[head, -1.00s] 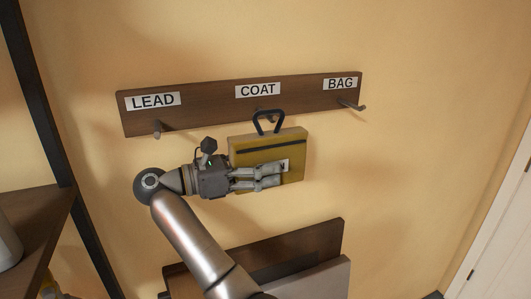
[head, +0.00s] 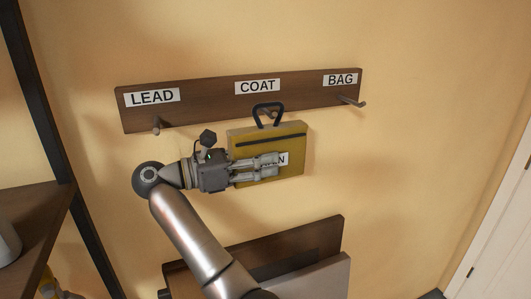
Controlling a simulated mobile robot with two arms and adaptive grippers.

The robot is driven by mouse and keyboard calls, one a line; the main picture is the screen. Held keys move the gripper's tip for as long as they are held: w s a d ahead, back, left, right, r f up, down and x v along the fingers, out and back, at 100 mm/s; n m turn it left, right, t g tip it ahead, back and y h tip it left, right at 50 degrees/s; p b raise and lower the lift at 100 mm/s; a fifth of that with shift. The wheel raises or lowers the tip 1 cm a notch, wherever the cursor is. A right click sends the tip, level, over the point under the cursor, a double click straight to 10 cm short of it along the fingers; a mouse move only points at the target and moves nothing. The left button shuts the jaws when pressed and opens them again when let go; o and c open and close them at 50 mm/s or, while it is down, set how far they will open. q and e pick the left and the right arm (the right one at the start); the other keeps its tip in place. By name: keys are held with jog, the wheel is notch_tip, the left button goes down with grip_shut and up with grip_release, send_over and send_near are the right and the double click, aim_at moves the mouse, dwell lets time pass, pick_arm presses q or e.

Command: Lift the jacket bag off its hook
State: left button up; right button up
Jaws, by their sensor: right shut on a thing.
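The jacket bag is a flat mustard-yellow bag (head: 290,138) with a dark stripe and a black loop handle. It hangs upright in front of the COAT label's hook (head: 271,113) at the middle of the wooden rack. The handle loop overlaps this hook in the picture; I cannot tell whether it still bears on it. My right gripper (head: 277,165) is shut on the bag, its fingers lying across the front and partly covering a white label. My left gripper is not in view.
The wooden rack board (head: 205,102) also bears an empty LEAD hook (head: 156,126) at left and an empty BAG hook (head: 353,102) at right. Shelving (head: 45,215) stands at the left. A brown panel (head: 325,236) is below the bag, and a white door (head: 497,235) is at right.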

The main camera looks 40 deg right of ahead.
jog(key=shift+r, duration=0.25)
jog(key=shift+s, duration=0.15)
jog(key=s+a+b, duration=0.2)
jog(key=s+b, duration=0.1)
jog(key=s, duration=0.8)
jog(key=shift+a+r, duration=0.35)
dwell(0.8)
